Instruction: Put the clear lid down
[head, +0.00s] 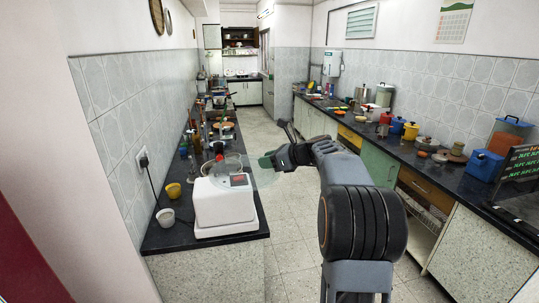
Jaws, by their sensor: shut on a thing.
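The clear lid (262,178) is a faint, see-through greenish disc in the head view, tilted beside and partly in front of the white appliance's right side. My gripper (273,160) is shut on the lid near its upper right edge and holds it up by the left counter. The lid's outline is faint, and I cannot tell whether it touches the appliance. The fingertips are small and partly hidden.
The white appliance (222,209) stands at the near end of the left dark counter (168,236). A white cup (166,217) and a yellow cup (173,190) stand left of it. Several utensils crowd the counter behind. The aisle floor (288,215) is clear.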

